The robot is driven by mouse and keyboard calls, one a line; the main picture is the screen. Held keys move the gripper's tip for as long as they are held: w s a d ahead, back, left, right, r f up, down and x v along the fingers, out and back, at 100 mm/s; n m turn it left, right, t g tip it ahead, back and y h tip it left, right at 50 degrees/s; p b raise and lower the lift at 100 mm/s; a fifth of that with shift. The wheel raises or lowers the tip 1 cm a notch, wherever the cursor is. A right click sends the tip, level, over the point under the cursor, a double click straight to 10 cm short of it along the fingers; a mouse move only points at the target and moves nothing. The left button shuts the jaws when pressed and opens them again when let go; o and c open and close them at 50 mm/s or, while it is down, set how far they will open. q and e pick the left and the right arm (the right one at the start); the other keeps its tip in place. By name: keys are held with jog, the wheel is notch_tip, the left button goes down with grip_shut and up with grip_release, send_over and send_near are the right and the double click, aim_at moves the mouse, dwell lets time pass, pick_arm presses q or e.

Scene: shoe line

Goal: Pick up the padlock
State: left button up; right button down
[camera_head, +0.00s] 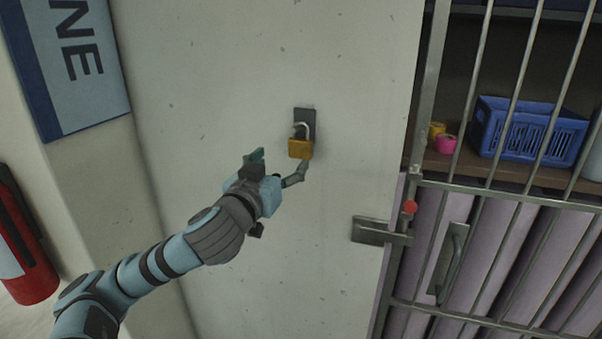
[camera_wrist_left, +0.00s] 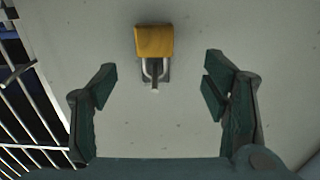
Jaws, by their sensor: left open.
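The padlock (camera_head: 300,149) has a yellow-brass body and a grey shackle. It hangs upright from a small dark plate (camera_head: 308,116) on the pale wall. In the left wrist view the padlock (camera_wrist_left: 154,41) appears upside down, near the top middle, with its shackle pointing down. My left gripper (camera_head: 279,168) is open, just below and left of the padlock in the head view. In the left wrist view its two fingers (camera_wrist_left: 160,88) are wide apart, with bare wall between them, and the padlock lies beyond the fingertips, untouched. My right gripper is in neither view.
A barred metal gate (camera_head: 427,190) with a latch (camera_head: 372,231) stands to the right. Behind it a shelf holds a blue crate (camera_head: 527,130) and a pink roll (camera_head: 446,144). A red extinguisher (camera_head: 27,262) is at far left. The wall around the padlock is clear.

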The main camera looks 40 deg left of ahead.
aim_at(299, 142)
pick_arm(q)
jog(key=p+x, duration=0.1)
jog(key=x, duration=0.2)
jog(key=p+x, duration=0.1)
jog(key=x, duration=0.3)
jog(key=r+p+x, duration=0.1)
jog(key=x, duration=0.2)
jog(key=shift+w+d, duration=0.25)
jog(key=shift+w, duration=0.3)
jog(key=c, duration=1.4)
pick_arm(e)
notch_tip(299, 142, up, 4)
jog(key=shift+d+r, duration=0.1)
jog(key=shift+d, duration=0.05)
pick_arm(q)
jog(key=shift+r, duration=0.1)
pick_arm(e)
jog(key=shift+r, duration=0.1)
